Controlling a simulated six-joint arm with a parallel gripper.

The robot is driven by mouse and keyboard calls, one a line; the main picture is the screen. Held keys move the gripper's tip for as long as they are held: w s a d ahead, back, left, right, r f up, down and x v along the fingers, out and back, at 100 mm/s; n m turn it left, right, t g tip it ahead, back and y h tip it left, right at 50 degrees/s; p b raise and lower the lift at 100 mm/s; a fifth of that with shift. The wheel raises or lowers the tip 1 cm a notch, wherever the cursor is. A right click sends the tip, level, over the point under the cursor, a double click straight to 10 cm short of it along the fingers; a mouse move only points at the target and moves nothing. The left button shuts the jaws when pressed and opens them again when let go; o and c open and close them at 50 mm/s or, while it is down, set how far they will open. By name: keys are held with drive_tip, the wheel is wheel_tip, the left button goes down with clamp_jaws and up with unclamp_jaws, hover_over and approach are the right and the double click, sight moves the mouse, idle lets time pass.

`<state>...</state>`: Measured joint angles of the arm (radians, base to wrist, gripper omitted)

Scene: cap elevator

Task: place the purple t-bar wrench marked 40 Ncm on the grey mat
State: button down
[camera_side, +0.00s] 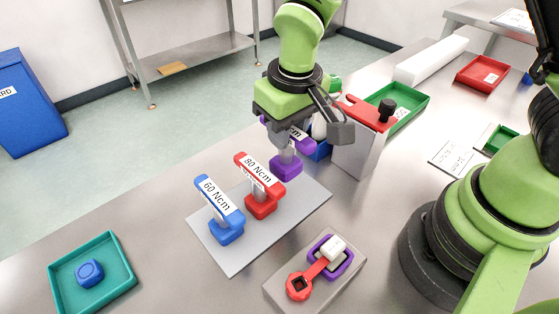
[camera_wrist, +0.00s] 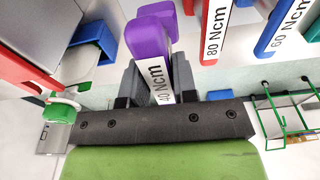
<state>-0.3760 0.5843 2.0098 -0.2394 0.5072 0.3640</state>
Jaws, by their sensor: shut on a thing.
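The purple t-bar wrench (camera_side: 286,167) is upright at the far right end of the grey mat (camera_side: 278,226). I cannot tell whether its base touches the mat. My gripper (camera_side: 293,136) is shut on it from above and partly hides its handle. In the wrist view the purple wrench (camera_wrist: 150,38) lies between the fingers of my gripper (camera_wrist: 157,82), with its 40 Ncm label readable. The red 80 Ncm wrench (camera_side: 262,204) and the blue 60 Ncm wrench (camera_side: 226,230) stand upright on the mat, in a row with the purple one.
A grey block with a red clamp (camera_side: 368,112) stands right of my gripper, close to it. A grey fixture (camera_side: 330,285) with red and purple parts lies in front of the mat. A teal tray (camera_side: 118,255) holds a blue cap (camera_side: 89,272) at left. A green tray (camera_side: 405,100) is behind.

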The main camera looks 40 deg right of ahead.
sight(287, 155)
drive_tip(key=shift+f, duration=2.6)
drive_tip(key=c, duration=0.9)
unclamp_jaws()
drive_tip(key=shift+f, duration=0.1)
drive_tip(key=r, duration=0.4)
drive_tip(key=s+r, duration=0.1)
drive_tip(key=r, duration=0.7)
drive_tip(key=shift+s+r, duration=0.2)
drive_tip(key=shift+s, duration=0.05)
drive_tip(key=s+d+r+m+t+y, duration=0.2)
drive_tip(key=s+d+r+t, duration=0.3)
drive_tip(key=s+d+r, duration=0.3)
drive_tip(key=s+r+m, duration=0.1)
drive_tip(key=s+r, duration=0.2)
drive_tip(key=s, duration=0.2)
drive_tip(key=shift+r+m+t, duration=0.25)
drive_tip(key=shift+m+t, duration=0.15)
